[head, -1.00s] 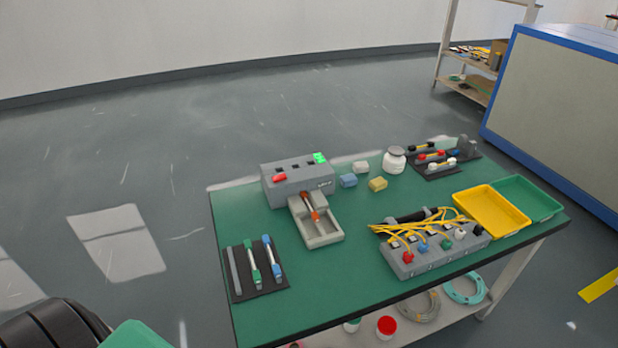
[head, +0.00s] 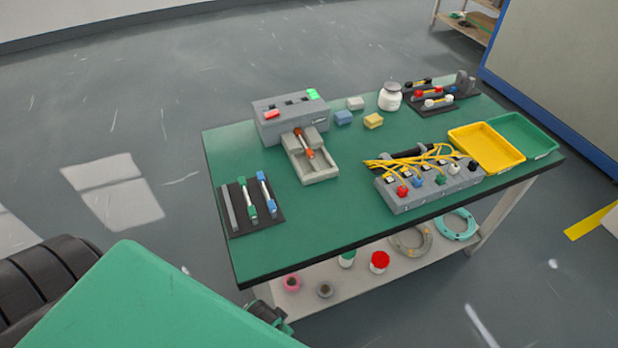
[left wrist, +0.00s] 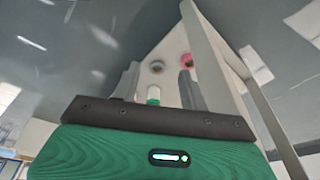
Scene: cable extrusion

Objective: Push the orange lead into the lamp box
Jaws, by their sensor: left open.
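The grey lamp box (head: 288,123) stands at the back left of the green table, with a red lamp and a lit green lamp on top. The orange lead (head: 304,144) lies in a pale grey cradle (head: 320,173) in front of the box, its back end close to the box front. I cannot tell whether it enters the box. My left gripper (head: 272,318) is low at the front left, below the tabletop edge and well away from the lead. Its two fingers (left wrist: 158,85) are apart and empty in the left wrist view. My right gripper is not in view.
A black mat (head: 237,225) with green and blue leads is at the table's left. A grey socket block (head: 410,202) with yellow cables is front right, by a yellow tray (head: 462,134). The lower shelf (head: 330,290) holds rolls and jars. The table middle is clear.

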